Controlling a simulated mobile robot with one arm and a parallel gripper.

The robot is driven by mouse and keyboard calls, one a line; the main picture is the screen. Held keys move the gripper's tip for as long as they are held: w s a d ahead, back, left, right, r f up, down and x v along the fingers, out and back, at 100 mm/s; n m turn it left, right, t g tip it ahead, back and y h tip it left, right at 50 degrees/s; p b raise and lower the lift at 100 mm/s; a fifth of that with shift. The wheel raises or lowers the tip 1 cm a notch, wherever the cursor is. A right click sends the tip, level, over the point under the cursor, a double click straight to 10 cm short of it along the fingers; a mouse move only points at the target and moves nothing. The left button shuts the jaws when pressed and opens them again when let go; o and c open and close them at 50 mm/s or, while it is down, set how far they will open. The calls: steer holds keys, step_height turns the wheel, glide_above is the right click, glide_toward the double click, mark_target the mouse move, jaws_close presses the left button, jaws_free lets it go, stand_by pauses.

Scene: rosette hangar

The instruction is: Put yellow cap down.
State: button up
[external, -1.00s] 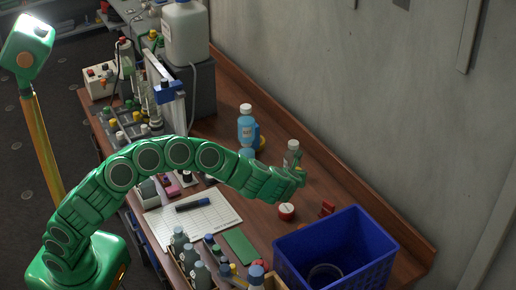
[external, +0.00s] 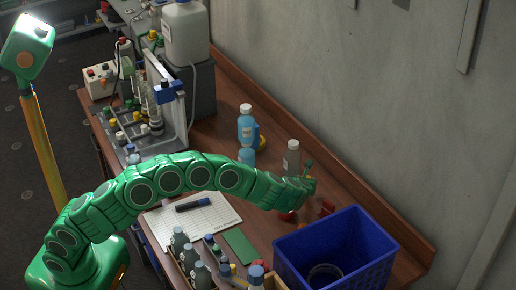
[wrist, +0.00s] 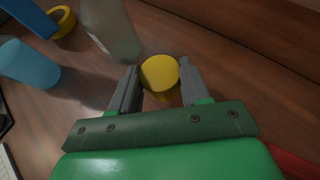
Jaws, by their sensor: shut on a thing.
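The yellow cap (wrist: 160,73) is round and sits between my two fingertips in the wrist view. My gripper (wrist: 159,70) is shut on it, with one dark grey finger on each side. In the external view my gripper (external: 309,181) is at the right part of the wooden bench, in front of a clear grey bottle. The cap cannot be made out there. Whether the cap touches the bench top (wrist: 215,105) or hangs just above it, I cannot tell.
The clear grey bottle (external: 291,158) stands close behind my gripper; it also shows in the wrist view (wrist: 110,28). A blue cup (wrist: 28,64) and yellow ring (wrist: 62,21) are left. A blue crate (external: 335,225) and red object (external: 327,208) are near. Bench right of the cap is clear.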

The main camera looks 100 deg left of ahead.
steer(key=shift+w+a+f, duration=0.1)
steer(key=shift+a+f, duration=0.05)
steer(key=shift+f, duration=1.45)
steer(key=shift+f, duration=0.1)
steer(key=o, duration=1)
steer(key=shift+d+r, duration=0.35)
steer(key=shift+d, duration=0.2)
steer(key=shift+v, duration=5.45)
